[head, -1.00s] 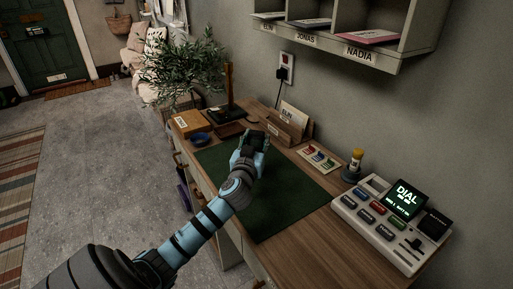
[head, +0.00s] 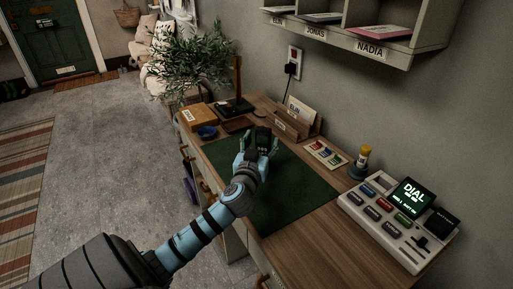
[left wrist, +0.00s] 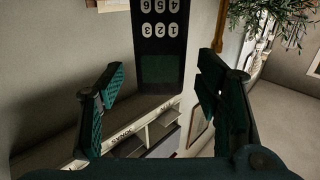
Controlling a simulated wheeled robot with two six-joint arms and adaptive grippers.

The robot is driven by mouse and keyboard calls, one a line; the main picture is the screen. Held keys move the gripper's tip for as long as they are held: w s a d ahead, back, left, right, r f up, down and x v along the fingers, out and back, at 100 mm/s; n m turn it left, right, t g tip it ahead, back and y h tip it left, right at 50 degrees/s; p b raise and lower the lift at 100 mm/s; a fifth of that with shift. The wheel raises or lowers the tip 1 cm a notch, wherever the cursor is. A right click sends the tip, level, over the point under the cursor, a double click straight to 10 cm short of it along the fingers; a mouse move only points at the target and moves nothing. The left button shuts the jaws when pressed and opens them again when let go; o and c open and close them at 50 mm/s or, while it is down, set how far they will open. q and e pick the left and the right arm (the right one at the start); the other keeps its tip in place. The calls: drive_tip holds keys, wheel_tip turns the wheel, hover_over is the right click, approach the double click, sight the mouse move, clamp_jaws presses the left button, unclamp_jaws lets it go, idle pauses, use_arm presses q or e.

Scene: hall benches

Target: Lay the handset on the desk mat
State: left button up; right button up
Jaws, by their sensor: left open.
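The handset (head: 262,137) is a dark slab standing between the fingers of my left gripper (head: 261,143) over the far part of the green desk mat (head: 285,190). In the left wrist view, its keypad face (left wrist: 162,40) hangs from the top edge, with pale number keys and a green patch. My left gripper (left wrist: 165,92) is open around it, with a gap to each finger. The handset's lower end is hidden in the head view, so I cannot tell whether it touches the mat. My right gripper is not in view.
A console with a DIAL screen (head: 383,228) stands at the desk's right end. A blue dish (head: 207,132) and an orange box (head: 196,117) are at the far left. The near mat is clear.

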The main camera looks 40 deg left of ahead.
use_arm(q)
drive_tip(key=v, duration=0.9)
drive_tip(key=shift+r, duration=0.1)
